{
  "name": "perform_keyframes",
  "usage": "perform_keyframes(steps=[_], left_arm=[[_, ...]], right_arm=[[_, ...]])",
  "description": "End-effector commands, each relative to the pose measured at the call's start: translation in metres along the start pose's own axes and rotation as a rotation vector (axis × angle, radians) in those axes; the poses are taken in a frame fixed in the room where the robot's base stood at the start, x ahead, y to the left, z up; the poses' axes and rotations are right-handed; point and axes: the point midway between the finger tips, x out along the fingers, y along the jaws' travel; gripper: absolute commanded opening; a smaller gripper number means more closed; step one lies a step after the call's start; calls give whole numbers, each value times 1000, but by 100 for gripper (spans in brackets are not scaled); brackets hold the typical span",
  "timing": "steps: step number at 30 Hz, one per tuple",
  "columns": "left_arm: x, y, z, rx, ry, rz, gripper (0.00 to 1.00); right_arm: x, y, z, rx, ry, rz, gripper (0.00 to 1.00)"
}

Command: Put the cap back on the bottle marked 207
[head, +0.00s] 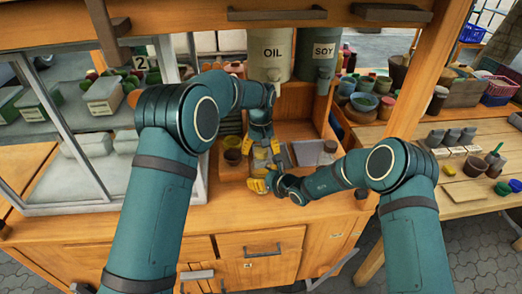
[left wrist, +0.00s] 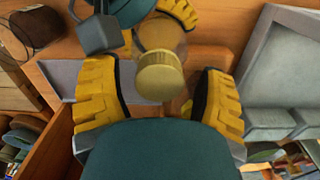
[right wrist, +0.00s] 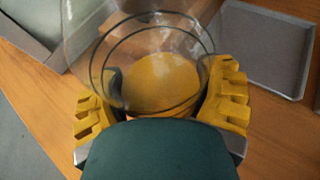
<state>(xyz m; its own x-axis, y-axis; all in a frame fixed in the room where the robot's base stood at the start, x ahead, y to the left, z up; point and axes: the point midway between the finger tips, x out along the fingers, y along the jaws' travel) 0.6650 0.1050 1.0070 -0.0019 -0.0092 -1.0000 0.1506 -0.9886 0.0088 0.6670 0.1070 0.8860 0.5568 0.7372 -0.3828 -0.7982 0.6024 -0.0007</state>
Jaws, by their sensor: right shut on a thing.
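A clear glass bottle (head: 260,160) with amber-yellow contents is on the wooden counter; no number is readable on it. My right gripper (head: 264,184) is shut around its sides, and the bottle fills the space between the yellow fingers in the right wrist view (right wrist: 155,85). My left gripper (head: 260,140) is above and behind it. In the left wrist view a tan, cap-like cylinder (left wrist: 160,78) shows between the left fingers, with gaps at both sides, so this gripper looks open. The cylinder lies against the clear glass in that view; I cannot tell whether it is seated.
OIL (head: 271,53) and SOY (head: 320,52) containers stand behind. A glass case (head: 70,130) borders the left; a table with pots (head: 470,150) is right.

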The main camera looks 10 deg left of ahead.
Motion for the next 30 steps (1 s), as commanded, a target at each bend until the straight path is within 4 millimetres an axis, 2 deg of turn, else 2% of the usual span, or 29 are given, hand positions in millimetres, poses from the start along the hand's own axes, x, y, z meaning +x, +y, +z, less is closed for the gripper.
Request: perform_keyframes(steps=[7,17,27,30], left_arm=[[-4,1,0,1,-1,1,73],[-41,1,0,0,1,1,73],[-46,0,0,-3,-1,0,75],[-59,0,-1,-45,3,2,75]], right_arm=[[0,1,0,0,0,2,0],[0,1,0,0,0,1,0],[0,1,0,0,0,1,0],[0,0,0,0,0,1,0]])
